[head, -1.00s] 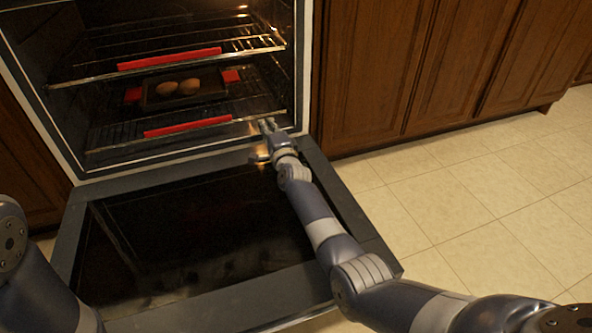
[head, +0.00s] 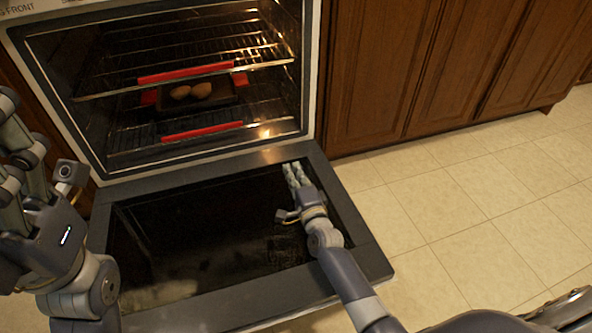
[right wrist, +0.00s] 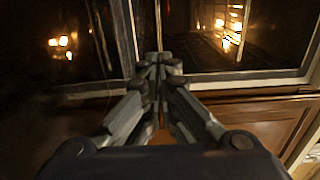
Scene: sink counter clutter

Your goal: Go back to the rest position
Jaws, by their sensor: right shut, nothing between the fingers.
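My right gripper (head: 296,177) is over the inner face of the lowered oven door (head: 190,235), near its right side. Its fingers are together and empty; they also meet in the right wrist view (right wrist: 158,65). My left gripper (head: 52,165) is raised at the left edge of the head view, with its fingers apart and nothing visible between them. A dark baking tray (head: 225,95) with brown, rounded food (head: 190,91) sits inside the oven, on the lower rack (head: 165,140). Both grippers are clear of the tray.
The oven door is fully down and juts out below the oven opening. Red guards (head: 200,130) line the rack fronts. Wooden cabinets (head: 420,70) stand to the right, with clear tiled floor (head: 480,200) before them.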

